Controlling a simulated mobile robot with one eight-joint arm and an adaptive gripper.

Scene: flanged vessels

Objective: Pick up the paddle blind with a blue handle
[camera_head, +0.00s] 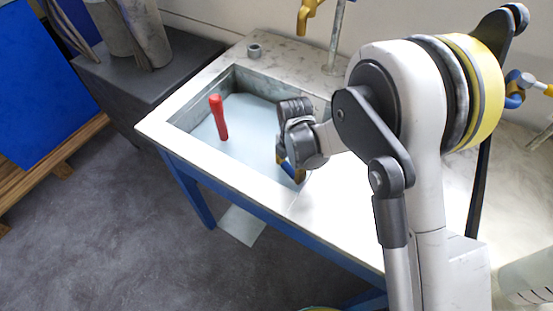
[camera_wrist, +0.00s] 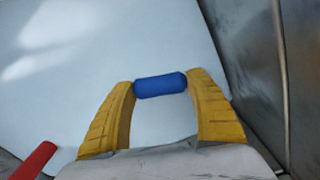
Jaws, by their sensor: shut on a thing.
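The blue handle (camera_wrist: 160,85) of the paddle blind lies across the wrist view between the two yellow fingers of my gripper (camera_wrist: 161,88). Both fingers touch its ends, so the gripper is shut on it. Only the blue handle shows clearly; I cannot make out the rest of the blind. In the head view my gripper (camera_head: 290,168) reaches down into the right part of the sink basin, and my arm hides much of what it holds.
A red handle (camera_head: 218,117) stands up in the basin left of my gripper; it also shows at the lower left of the wrist view (camera_wrist: 36,160). The basin's metal rim (camera_head: 185,147) surrounds the work area. A brass tap (camera_head: 308,14) is behind.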

